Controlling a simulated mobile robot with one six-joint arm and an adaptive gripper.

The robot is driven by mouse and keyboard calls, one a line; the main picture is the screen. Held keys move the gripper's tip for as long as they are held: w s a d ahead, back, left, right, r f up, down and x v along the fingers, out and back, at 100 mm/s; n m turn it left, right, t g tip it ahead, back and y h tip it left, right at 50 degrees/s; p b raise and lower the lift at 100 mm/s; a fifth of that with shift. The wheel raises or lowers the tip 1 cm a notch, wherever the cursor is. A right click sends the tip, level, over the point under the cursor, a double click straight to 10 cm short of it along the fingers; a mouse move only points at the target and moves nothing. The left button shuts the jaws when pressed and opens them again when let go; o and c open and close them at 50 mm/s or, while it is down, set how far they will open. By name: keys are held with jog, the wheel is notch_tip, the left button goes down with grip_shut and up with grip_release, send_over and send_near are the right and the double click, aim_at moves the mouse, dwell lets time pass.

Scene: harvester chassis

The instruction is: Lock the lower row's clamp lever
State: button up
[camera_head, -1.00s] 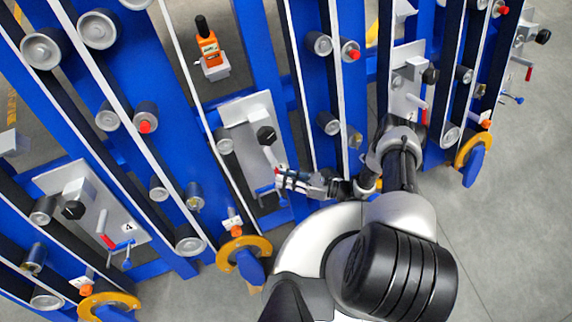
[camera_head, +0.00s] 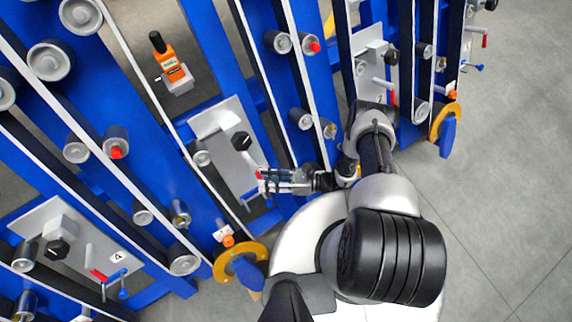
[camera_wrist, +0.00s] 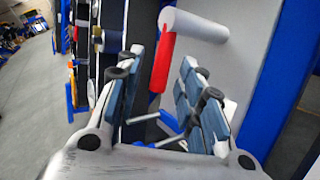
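The red-handled clamp lever (camera_wrist: 163,62) hangs from a light grey cylinder on a grey plate (camera_wrist: 225,70). In the wrist view the red handle lies between my gripper's two blue-padded fingers (camera_wrist: 160,75), with visible gaps, so the gripper looks open around it. In the head view my gripper (camera_head: 272,181) is at the lower right of the middle plate (camera_head: 228,160), and only a bit of red shows at its fingertips. A blue lever (camera_head: 248,197) is just below, partly hidden. In the wrist view a metal rod lies low between the fingers.
A black knob (camera_head: 241,141) sits on the plate above my gripper. An orange device (camera_head: 170,64) stands further up. Blue beams, belts and rollers surround the plate. A yellow ring with a blue part (camera_head: 243,266) is below. Open grey floor (camera_head: 505,180) lies to the right.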

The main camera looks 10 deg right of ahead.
jog(key=s+d, duration=0.2)
jog(key=d, duration=0.9)
jog(key=shift+d+r, duration=0.35)
jog(key=shift+r, duration=0.05)
jog(key=w+d+r+n+g+h, duration=0.25)
jog(key=r+n, duration=0.25)
jog(key=r, duration=0.5)
jog(key=w+d+r+n+g+h, duration=0.2)
jog(key=w+r+n+h, duration=0.15)
jog(key=r, duration=0.65)
jog(key=w+d+r+n+g+h, duration=0.25)
jog(key=r+n, duration=0.35)
jog(key=r, duration=0.4)
jog(key=s+a+r+n+t+h, duration=0.1)
jog(key=s+r+n+t+h, duration=0.3)
jog(key=s+r, duration=0.3)
jog(key=s+a+r+n+t+h, duration=0.1)
jog(key=s+r+n+t+h, duration=0.3)
jog(key=r, duration=1.2)
jog(key=s+n, duration=0.3)
jog(key=shift+s+t, duration=0.2)
jog(key=shift+t, duration=0.2)
